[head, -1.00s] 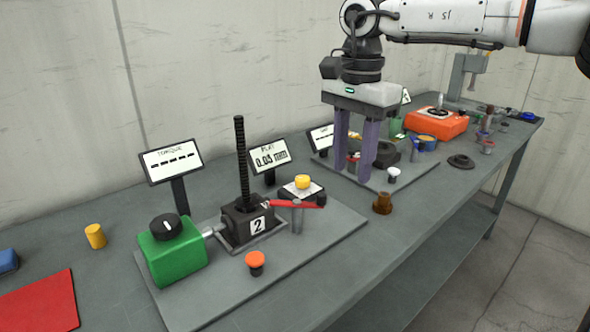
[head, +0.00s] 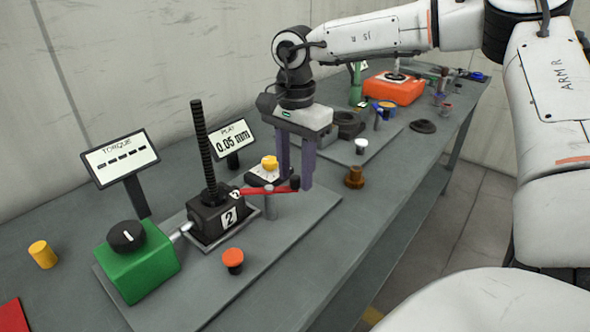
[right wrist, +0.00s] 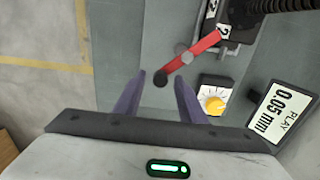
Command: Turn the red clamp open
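The red clamp (head: 258,191) is a lever on a grey post in front of the black screw jack (head: 215,215) marked 2. Its black end knob (head: 295,183) points right, away from the jack. My right gripper (head: 294,181) points down at this knob, its two purple fingers apart. In the right wrist view, the red lever (right wrist: 200,48) runs down to the black knob (right wrist: 160,78), which sits in the gap between the open fingertips (right wrist: 160,80). I cannot tell whether a finger touches it. My left gripper is out of view.
A green box (head: 138,262) with a black dial stands left of the jack. An orange button (head: 233,258) is in front, a yellow knob (head: 269,162) behind the lever. The play display (head: 232,140) reads 0.05 mm. A brown piece (head: 354,177) stands to the right.

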